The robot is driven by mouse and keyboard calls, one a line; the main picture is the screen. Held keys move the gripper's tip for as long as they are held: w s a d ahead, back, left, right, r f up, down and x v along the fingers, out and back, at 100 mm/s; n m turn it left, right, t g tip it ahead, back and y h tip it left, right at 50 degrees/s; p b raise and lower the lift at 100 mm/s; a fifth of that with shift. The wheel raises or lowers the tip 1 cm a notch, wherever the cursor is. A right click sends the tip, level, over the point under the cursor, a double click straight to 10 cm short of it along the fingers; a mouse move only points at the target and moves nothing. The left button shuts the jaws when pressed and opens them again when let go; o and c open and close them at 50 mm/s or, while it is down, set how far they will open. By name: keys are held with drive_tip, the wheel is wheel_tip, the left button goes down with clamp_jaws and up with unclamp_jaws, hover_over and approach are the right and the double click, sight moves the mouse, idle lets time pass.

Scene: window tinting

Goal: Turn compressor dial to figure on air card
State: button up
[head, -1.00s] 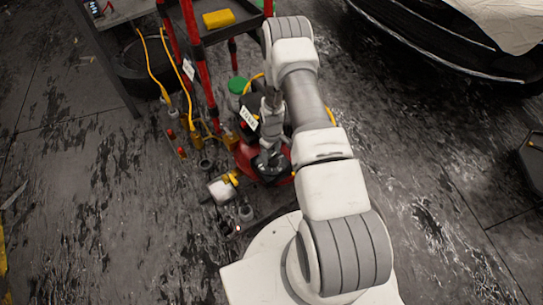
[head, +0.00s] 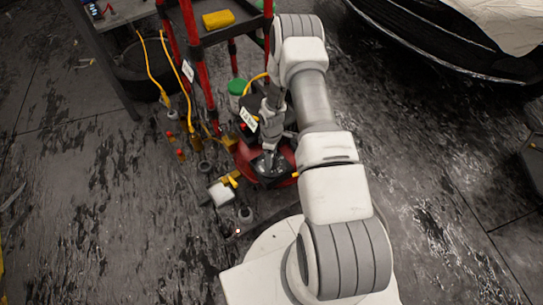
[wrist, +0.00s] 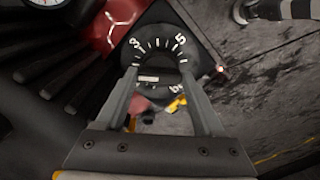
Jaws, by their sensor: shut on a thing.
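The compressor dial (wrist: 158,48) is a black round knob with white ticks and figures such as 3, 5 and 6 in the wrist view. My gripper (wrist: 160,76) has its two fingers on either side of the dial's near part and is shut on it. In the head view my gripper (head: 269,158) points down at the red and black compressor (head: 250,168), and the dial is hidden there. A white card (head: 249,119) with dark print stands by the compressor; its figure is too small to read.
A red-posted cart (head: 192,30) with a yellow block (head: 218,19) stands behind the compressor. Yellow hoses (head: 152,70) hang to the left. A white cup-like thing (head: 221,193) and small fittings lie on the floor at left. A gauge (wrist: 46,2) shows in the wrist view.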

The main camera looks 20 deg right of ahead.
drive_tip(key=o, duration=1.4)
wheel_tip(320, 180, up, 18)
drive_tip(key=p, duration=0.5)
drive_tip(key=shift+f, duration=0.25)
